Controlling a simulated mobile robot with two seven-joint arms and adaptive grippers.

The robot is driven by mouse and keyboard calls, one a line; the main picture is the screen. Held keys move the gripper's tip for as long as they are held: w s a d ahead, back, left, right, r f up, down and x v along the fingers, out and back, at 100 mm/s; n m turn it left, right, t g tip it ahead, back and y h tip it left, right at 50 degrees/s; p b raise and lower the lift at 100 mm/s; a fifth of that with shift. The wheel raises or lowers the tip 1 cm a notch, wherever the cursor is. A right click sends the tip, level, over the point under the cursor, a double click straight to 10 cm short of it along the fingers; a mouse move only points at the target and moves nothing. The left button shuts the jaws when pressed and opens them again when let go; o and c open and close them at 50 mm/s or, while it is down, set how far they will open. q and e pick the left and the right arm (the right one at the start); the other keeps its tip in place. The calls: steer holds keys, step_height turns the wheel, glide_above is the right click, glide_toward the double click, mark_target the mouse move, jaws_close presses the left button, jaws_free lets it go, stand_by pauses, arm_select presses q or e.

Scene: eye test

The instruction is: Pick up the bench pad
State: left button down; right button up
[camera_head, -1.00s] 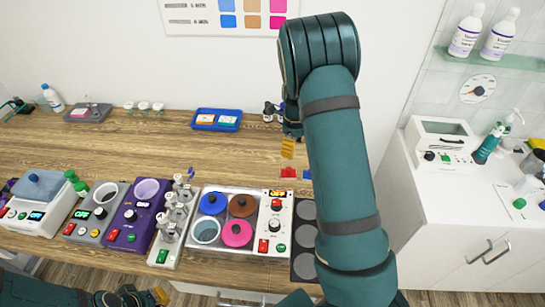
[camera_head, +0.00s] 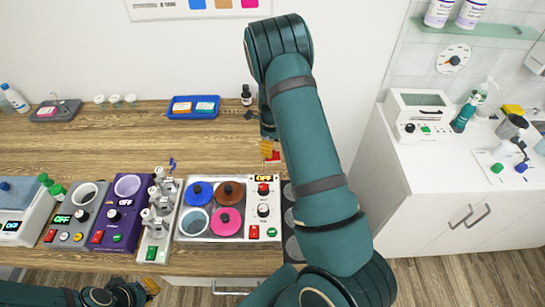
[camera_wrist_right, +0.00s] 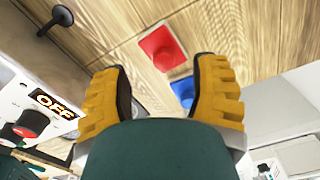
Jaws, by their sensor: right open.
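A small flat red pad (camera_wrist_right: 162,48) lies on the wooden bench (camera_head: 110,128), with a blue pad (camera_wrist_right: 183,91) beside it. I cannot tell for sure which is the bench pad. In the head view only a bit of the red pad (camera_head: 274,157) shows by the fingers, and my right arm hides the blue one. My right gripper (camera_head: 267,149) points down just above the pads. In the right wrist view its yellow fingers (camera_wrist_right: 163,77) are apart and empty, with the red pad beyond their tips. My left gripper (camera_head: 150,286) is low at the left; its opening is unclear.
A white hotplate unit (camera_head: 263,211) with coloured discs stands in front of the pads. A dark plate with grey discs (camera_head: 290,218) is beside it, partly behind my arm. A blue tray (camera_head: 181,112) and a dark bottle (camera_head: 246,95) stand behind. The bench's middle left is clear.

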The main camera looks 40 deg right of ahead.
steer(key=shift+d+f, duration=0.15)
steer(key=shift+f, duration=0.8)
steer(key=shift+d+f, duration=0.1)
steer(key=shift+f, duration=0.85)
jaws_close()
